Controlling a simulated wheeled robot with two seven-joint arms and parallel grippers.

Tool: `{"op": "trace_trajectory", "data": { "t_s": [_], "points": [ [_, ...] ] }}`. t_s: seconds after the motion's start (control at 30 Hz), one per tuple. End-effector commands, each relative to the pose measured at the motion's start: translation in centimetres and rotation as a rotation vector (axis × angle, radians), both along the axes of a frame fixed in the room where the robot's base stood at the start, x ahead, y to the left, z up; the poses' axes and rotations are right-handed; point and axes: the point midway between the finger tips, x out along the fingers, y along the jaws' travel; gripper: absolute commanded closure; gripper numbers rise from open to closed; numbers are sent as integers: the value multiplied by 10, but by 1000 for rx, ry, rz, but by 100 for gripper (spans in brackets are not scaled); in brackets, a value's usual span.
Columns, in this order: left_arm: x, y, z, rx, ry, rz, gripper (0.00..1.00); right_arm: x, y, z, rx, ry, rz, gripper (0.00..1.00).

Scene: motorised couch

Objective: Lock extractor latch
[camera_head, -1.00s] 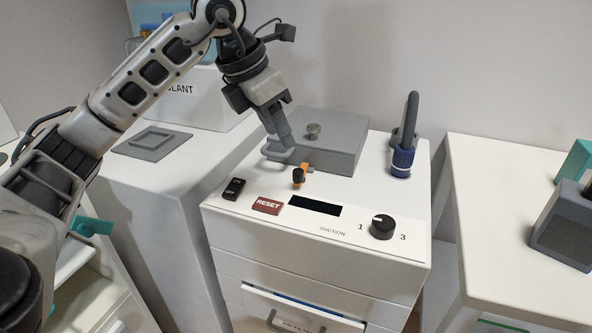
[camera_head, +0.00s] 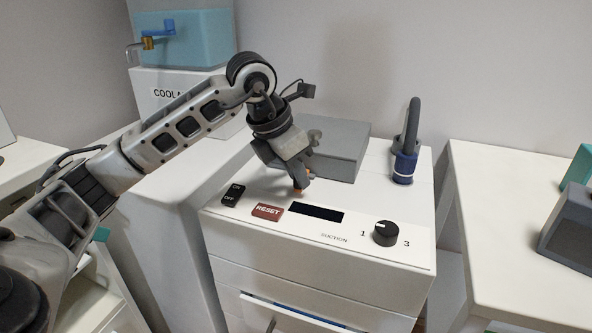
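The grey extractor box (camera_head: 345,148) sits on the back of the white suction cabinet (camera_head: 300,278). A small orange latch (camera_head: 299,191) shows at the box's front edge, mostly hidden behind my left gripper (camera_head: 297,182). The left gripper points down, with its fingertips at the latch. Its fingers overlap the latch, and I cannot tell whether they are closed on it. The latch's dark knob is hidden. My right gripper is not in view.
The cabinet's front panel has an on/off switch (camera_head: 233,195), a red reset button (camera_head: 267,211), a dark display (camera_head: 317,212) and a black dial (camera_head: 386,233). A blue-collared grey nozzle (camera_head: 405,150) stands at the back right. A white counter (camera_head: 510,220) lies to the right.

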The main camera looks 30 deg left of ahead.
Motion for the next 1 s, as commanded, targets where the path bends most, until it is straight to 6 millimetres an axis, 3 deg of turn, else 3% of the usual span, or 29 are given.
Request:
{"op": "trace_trajectory", "data": {
  "t_s": [0.7,0.73,0.8,1.0],
  "points": [
    [0,4,1,-1,-1,-135,100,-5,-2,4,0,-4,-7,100],
    [0,4,1,0,-1,-135,72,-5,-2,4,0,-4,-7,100],
    [0,4,1,0,-1,-135,59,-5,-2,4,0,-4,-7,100],
    [0,4,0,0,-1,-134,59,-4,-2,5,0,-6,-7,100]
  ]
}}
